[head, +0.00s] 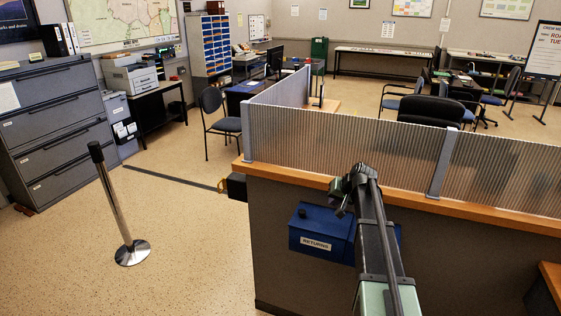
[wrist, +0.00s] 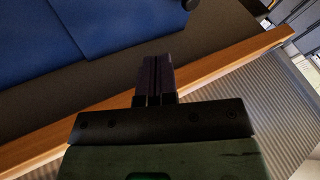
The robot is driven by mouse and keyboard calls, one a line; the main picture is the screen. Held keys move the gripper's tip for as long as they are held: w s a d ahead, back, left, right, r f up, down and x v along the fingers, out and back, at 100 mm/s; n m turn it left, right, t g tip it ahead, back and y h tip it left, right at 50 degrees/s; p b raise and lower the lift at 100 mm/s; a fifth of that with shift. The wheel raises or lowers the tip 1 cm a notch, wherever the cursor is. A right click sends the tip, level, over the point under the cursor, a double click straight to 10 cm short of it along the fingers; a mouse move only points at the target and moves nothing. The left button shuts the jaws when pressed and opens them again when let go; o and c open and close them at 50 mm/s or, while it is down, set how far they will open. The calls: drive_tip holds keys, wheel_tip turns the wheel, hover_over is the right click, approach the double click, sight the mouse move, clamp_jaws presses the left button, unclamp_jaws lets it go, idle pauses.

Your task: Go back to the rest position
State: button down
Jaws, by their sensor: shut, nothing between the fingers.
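My gripper (wrist: 154,75) shows in the wrist view with its two dark fingers together and nothing between them. It is in front of the counter's wooden ledge (wrist: 215,70), with the blue returns box (wrist: 120,25) above it in the picture. In the head view, my arm reaches forward over the counter front, and the gripper's fingertips are hidden or too small to make out. The blue box (head: 318,224) labelled "RETURNS" is on the counter's front panel, partly covered by my arm.
A corrugated screen (head: 340,140) stands on the wooden counter ledge (head: 480,218). A stanchion post (head: 118,205) stands on open floor at left, with a dark belt lying across the floor behind it. Grey filing cabinets (head: 60,130) are at far left. Chairs and desks are behind the counter.

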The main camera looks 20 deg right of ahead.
drive_tip(key=s+a+f+n+g+h, duration=0.2)
drive_tip(key=s+a+g, duration=0.4)
drive_tip(key=s+a, duration=1.8)
drive_tip(key=s+f+n, duration=0.1)
drive_tip(key=s+n, duration=0.1)
drive_tip(key=s, duration=0.1)
drive_tip(key=shift+s+n+h, duration=0.3)
drive_tip(key=shift+s+h, duration=0.05)
drive_tip(key=shift+h, duration=0.05)
